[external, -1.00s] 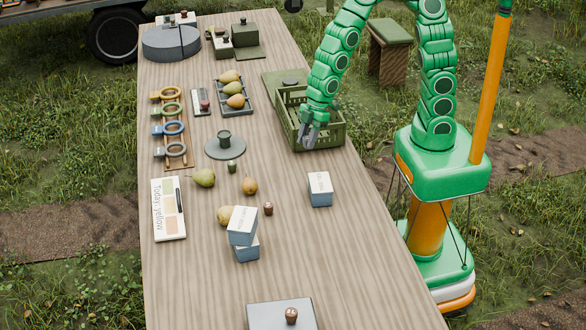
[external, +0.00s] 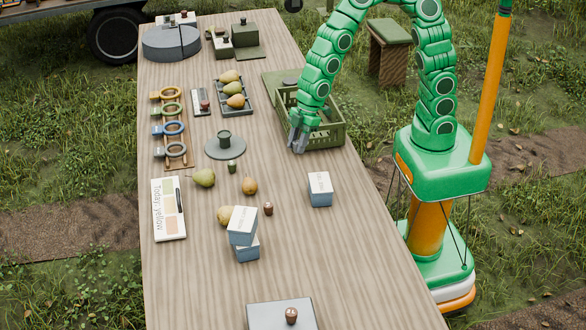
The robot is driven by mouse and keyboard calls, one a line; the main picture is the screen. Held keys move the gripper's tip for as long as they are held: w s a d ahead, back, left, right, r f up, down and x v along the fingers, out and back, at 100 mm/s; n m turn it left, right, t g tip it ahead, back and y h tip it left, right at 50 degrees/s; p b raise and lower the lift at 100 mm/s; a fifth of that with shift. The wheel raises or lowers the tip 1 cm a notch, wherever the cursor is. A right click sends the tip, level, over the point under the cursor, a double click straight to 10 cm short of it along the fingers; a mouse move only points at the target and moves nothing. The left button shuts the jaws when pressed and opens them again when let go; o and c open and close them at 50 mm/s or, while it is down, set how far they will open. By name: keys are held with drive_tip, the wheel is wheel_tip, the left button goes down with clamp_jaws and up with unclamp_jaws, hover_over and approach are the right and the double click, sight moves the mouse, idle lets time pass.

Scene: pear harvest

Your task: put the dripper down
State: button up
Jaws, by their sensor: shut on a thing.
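My gripper (external: 298,143) points down over the table at the left side of the green crate (external: 328,137). Its fingers are closed together on a thing, taken to be the dripper, which is too small and hidden by the fingers to make out. The fingertips are low, close to the table top; I cannot tell whether they or the thing touch it.
Loose pears (external: 204,178), stacked boxes (external: 242,225), a single box (external: 320,189) and a sign (external: 168,208) lie nearer. Bare wood (external: 280,168) lies just in front of my gripper.

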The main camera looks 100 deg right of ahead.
drive_tip(key=w+a+r, duration=0.2)
drive_tip(key=w+a, duration=0.5)
drive_tip(key=a, duration=0.4)
drive_tip(key=s+a+r+n, duration=0.1)
drive_tip(key=a+r, duration=0.1)
drive_tip(key=a, duration=1.6)
drive_tip(key=s+a+r+n, duration=0.2)
drive_tip(key=a+r, duration=0.1)
drive_tip(key=a, duration=1.5)
approach(282, 324)
drive_tip(key=shift+s+d+f+g+y, duration=0.1)
drive_tip(key=shift+d+f+g+y, duration=0.1)
drive_tip(key=shift+d+f, duration=0.5)
drive_tip(key=shift+s+d+f+g+y, duration=0.15)
drive_tip(key=shift+d+f, duration=0.25)
drive_tip(key=shift+d, duration=0.5)
drive_tip(key=shift+f, duration=1.55)
drive_tip(key=o, duration=1)
